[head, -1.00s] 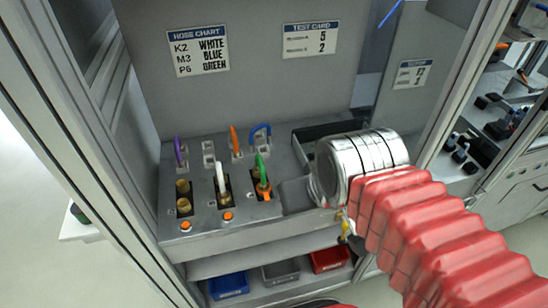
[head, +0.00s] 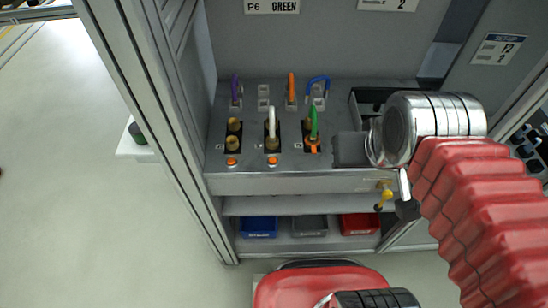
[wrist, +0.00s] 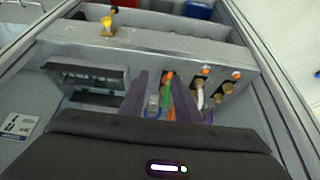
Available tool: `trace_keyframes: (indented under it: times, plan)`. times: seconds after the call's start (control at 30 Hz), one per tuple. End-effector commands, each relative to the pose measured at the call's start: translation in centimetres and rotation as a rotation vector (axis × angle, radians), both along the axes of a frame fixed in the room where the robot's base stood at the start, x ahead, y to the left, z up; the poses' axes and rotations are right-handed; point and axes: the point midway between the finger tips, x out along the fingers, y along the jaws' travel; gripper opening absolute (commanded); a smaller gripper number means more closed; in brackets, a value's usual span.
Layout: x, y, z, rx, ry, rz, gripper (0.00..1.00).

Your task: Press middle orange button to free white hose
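The white hose (head: 272,121) stands upright in the middle socket of the grey console. The middle orange button (head: 272,161) is on the console in front of it. In the wrist view the white hose (wrist: 200,97) and the middle orange button (wrist: 205,70) show to the right of my gripper (wrist: 160,88). Its two purple fingers are apart, with console parts visible between them and nothing held. In the head view my silver wrist and red arm sleeve are over the console's right side, and the fingers cannot be made out.
The green hose (head: 314,122) stands to the right, with orange at its base. Another orange button (head: 232,161) sits left, before brass fittings. Purple, orange and blue hoses stand behind. A yellow key (head: 385,194) sticks out in front. Blue, grey and red bins lie below.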

Motion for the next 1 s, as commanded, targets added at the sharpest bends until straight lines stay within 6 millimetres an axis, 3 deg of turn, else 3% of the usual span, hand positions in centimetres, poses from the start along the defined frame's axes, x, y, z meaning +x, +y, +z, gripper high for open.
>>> trace_keyframes:
  times: [0.3, 0.73, 1.0]
  plan:
    - [0.0, 0.0, 0.0, 0.0, 0.0, 0.0, 0.29]
    - [0.0, 0.0, 0.0, 0.0, 0.0, 0.0, 0.0]
    - [0.0, 0.0, 0.0, 0.0, 0.0, 0.0, 0.0]
